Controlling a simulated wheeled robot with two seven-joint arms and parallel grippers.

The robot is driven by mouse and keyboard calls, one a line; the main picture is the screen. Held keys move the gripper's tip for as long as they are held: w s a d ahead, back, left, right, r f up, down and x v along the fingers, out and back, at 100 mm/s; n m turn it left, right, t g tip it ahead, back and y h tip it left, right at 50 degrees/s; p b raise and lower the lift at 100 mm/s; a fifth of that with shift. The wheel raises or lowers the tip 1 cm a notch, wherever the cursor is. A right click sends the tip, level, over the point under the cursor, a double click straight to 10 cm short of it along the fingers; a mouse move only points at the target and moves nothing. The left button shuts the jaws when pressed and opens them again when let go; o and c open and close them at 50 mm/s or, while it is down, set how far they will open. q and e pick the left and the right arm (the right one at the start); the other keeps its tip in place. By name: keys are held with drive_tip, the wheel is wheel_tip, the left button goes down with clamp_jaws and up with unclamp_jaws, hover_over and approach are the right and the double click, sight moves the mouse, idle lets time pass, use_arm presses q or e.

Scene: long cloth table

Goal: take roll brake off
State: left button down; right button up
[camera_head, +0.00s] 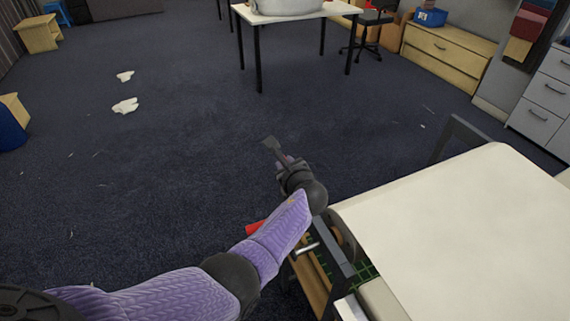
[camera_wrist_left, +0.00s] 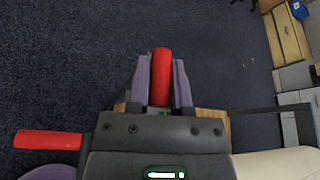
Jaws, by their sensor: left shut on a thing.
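My left gripper (camera_wrist_left: 161,85) is shut on a red handle (camera_wrist_left: 162,62) in the left wrist view, with one finger on each side of it and its rounded end sticking out beyond the fingers. In the head view my left gripper (camera_head: 276,152) is beside the left edge of the long cloth table, and the handle it grips is hidden there. A second red handle (camera_wrist_left: 48,140) lies to the left in the wrist view; a red piece also shows beside my forearm in the head view (camera_head: 255,227). I cannot tell which part is the roll brake. My right gripper is not in view.
The table's pale top (camera_head: 470,225) fills the right of the head view. A dark metal bar (camera_head: 465,133) rises at its far end. Open dark carpet (camera_head: 160,190) lies to the left, with white scraps (camera_head: 125,105) on it. A white-topped desk (camera_head: 290,14) stands farther back.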

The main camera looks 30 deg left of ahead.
use_arm(q)
drive_tip(key=c, duration=0.5)
unclamp_jaws()
drive_tip(key=shift+w, duration=0.1)
drive_tip(key=shift+c, duration=0.2)
drive_tip(key=p+v, duration=0.5)
drive_tip(key=v, duration=0.5)
